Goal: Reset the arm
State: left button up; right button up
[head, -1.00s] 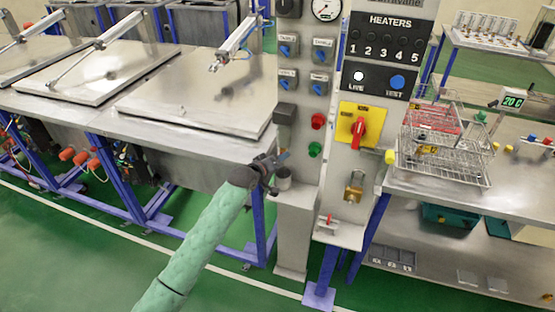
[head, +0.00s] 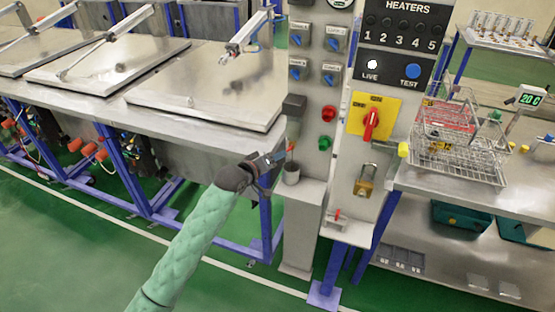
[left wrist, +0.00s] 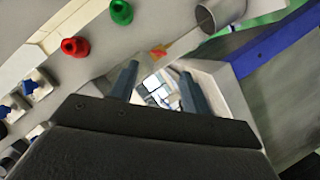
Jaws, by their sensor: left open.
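My left arm comes in from the lower left of the head view. Its gripper (head: 277,158) is at the left side of the control panel (head: 315,170), by a small grey cup (head: 291,173). In the left wrist view the two fingers (left wrist: 158,85) stand apart with nothing held between them. The cup (left wrist: 222,12) and the red button (left wrist: 75,46) and green button (left wrist: 121,11) lie beyond the fingers. The same red button (head: 328,112) and green button (head: 324,143) are right of the gripper in the head view. My right gripper is not in view.
Metal tanks with flat lids (head: 215,85) and pneumatic cylinders (head: 248,32) stand at the left. The heater panel has a yellow and red switch (head: 372,117) and a padlock (head: 365,180). Wire baskets (head: 455,160) sit on the right bench. Green floor is open in front.

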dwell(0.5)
